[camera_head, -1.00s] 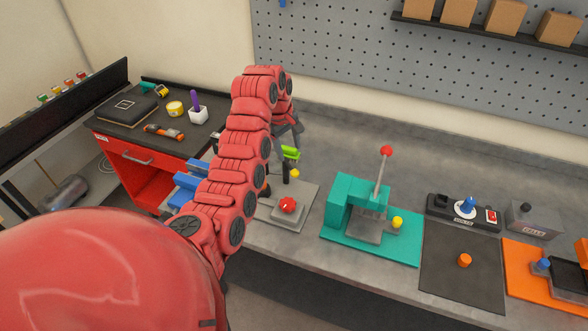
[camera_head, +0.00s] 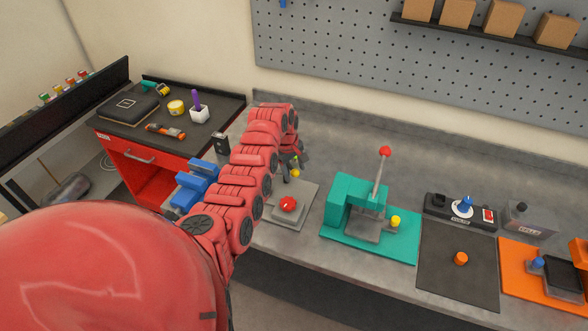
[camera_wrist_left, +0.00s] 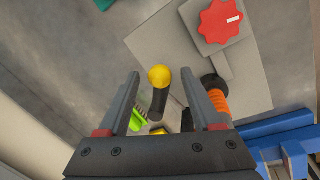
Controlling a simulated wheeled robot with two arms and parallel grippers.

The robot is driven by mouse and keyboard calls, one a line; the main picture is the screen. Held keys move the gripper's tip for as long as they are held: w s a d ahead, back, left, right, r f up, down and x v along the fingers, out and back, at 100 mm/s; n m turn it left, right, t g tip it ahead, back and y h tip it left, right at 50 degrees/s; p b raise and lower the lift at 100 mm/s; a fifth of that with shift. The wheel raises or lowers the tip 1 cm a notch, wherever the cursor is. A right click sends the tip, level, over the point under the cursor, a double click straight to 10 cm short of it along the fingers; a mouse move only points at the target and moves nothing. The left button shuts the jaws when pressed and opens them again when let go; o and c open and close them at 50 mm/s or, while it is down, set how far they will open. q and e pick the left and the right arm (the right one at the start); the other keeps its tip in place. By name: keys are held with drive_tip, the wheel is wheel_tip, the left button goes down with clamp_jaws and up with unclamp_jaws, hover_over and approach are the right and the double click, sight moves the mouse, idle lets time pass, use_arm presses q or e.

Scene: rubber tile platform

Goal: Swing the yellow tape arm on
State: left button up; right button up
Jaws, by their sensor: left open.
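A yellow ball-shaped knob (camera_head: 294,174) shows just below my left gripper (camera_head: 289,161) in the head view. In the left wrist view the yellow knob (camera_wrist_left: 160,76) tops a short dark stem and lies between the fingertips of my left gripper (camera_wrist_left: 162,74), with a gap on each side. The jaws are open and empty. A small yellow part (camera_wrist_left: 158,131) shows deeper between the fingers, partly hidden. I cannot tell how it joins the stem. My arm hides much of this spot in the head view. My right gripper is not in view.
A red dial (camera_head: 288,204) on a grey plate (camera_head: 302,212) stands close by. A blue vise (camera_head: 195,184) is left of my arm. A bright green piece (camera_wrist_left: 139,119) and an orange-and-black tool (camera_wrist_left: 218,97) flank the stem. A teal press (camera_head: 349,200) stands to the right.

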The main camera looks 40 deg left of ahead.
use_arm(q)
drive_tip(key=shift+c, duration=0.3)
clamp_jaws()
idle(1.1)
